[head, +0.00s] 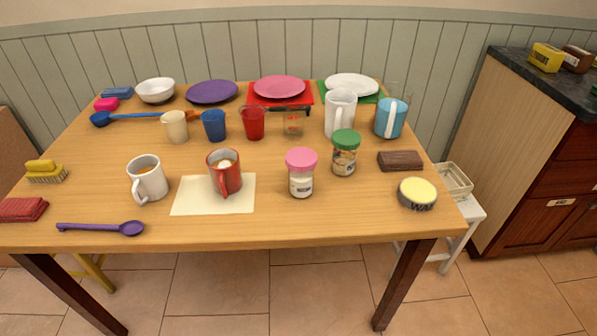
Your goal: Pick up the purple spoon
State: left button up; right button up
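The purple spoon (101,228) lies flat near the front left edge of the wooden table. Its bowl is on the right and its handle points left. Nothing lies on it and nothing touches it. Neither of my grippers shows in the head view.
Several dishes stand farther back.

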aim_at(129, 228)
jog(key=u, duration=1.25)
